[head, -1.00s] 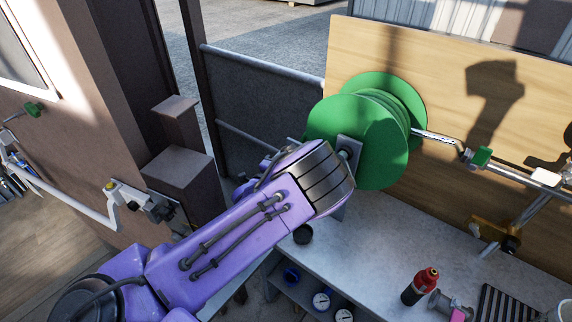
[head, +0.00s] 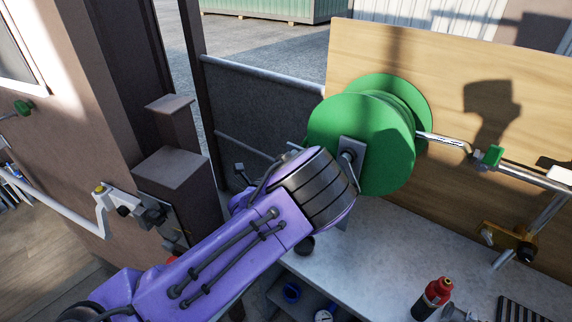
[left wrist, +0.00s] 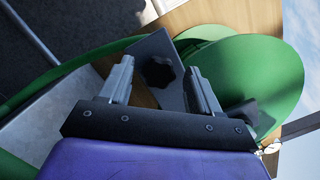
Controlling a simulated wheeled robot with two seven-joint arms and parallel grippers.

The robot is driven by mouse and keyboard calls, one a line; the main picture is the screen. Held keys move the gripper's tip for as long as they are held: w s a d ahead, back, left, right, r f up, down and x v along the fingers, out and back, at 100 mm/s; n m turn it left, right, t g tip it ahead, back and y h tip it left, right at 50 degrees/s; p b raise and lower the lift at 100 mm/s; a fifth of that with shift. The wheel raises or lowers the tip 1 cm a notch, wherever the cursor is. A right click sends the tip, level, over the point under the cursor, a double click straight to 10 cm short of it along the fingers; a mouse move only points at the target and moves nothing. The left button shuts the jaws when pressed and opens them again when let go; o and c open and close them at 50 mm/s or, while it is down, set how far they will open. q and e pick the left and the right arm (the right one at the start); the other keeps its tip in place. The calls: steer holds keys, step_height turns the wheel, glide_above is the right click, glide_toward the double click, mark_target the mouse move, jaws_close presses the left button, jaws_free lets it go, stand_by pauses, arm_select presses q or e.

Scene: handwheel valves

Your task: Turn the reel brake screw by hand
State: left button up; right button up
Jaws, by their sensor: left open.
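The green reel (head: 335,130) stands at the bench's back edge in the head view, with a grey bracket plate (head: 352,152) at its near side. In the left wrist view the brake screw's dark lobed knob (left wrist: 161,75) sits on the grey plate (left wrist: 151,47), with the green reel (left wrist: 262,75) behind. My left gripper (left wrist: 160,65) is open, its two fingers on either side of the knob in the picture. I cannot tell whether they touch it. In the head view my purple left arm hides the fingers and knob. My right gripper is not in view.
A wooden panel (head: 460,85) stands behind the reel. A metal pipe with a green handle (head: 489,157) runs to its right. A red and black bottle (head: 432,298) stands on the grey bench (head: 385,245). A brown post (head: 178,185) stands left of my arm.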

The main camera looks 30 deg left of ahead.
arm_select(q)
steer(key=shift+s+a, duration=0.2)
steer(key=shift+s, duration=2.75)
steer(key=shift+s, duration=0.1)
